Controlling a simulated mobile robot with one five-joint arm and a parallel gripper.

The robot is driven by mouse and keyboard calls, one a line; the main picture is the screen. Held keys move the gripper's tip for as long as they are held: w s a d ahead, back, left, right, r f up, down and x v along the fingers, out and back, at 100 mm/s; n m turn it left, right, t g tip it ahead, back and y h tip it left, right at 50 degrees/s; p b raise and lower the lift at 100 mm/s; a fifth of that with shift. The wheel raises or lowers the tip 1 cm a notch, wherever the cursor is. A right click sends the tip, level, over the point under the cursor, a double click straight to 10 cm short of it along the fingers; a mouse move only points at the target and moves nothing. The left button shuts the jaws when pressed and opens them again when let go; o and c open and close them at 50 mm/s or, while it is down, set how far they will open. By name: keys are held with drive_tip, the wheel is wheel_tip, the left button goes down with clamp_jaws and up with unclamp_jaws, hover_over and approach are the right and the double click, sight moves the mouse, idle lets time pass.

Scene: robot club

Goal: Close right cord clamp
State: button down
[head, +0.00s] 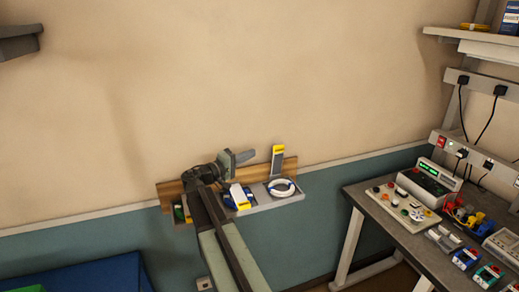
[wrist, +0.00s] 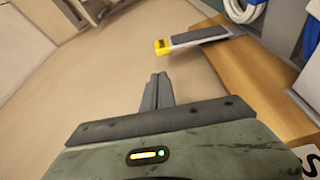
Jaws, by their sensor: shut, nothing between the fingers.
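The right cord clamp (head: 278,159) is a grey lever with a yellow end, standing upright against the wooden board above a coil of white cord (head: 281,187). In the wrist view the same lever (wrist: 200,37) sticks out from the board, its yellow end toward the left, with white cord (wrist: 240,10) beside its base. My gripper (head: 250,154) is left of this lever in the head view, at about the height of its yellow end. In the wrist view my gripper (wrist: 159,78) is shut and empty, apart from the lever.
A wooden board (head: 172,191) on the wall carries a grey shelf (head: 265,207). Another yellow-and-white clamp (head: 238,197) lies lower, left of the coil, partly behind my arm. A workbench (head: 375,211) with electronics stands at the right. The wall above the board is clear.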

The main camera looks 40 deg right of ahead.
sight(267, 146)
drive_tip(key=d, duration=0.9)
drive_tip(key=shift+s+d+r, duration=0.2)
drive_tip(key=shift+s, duration=0.05)
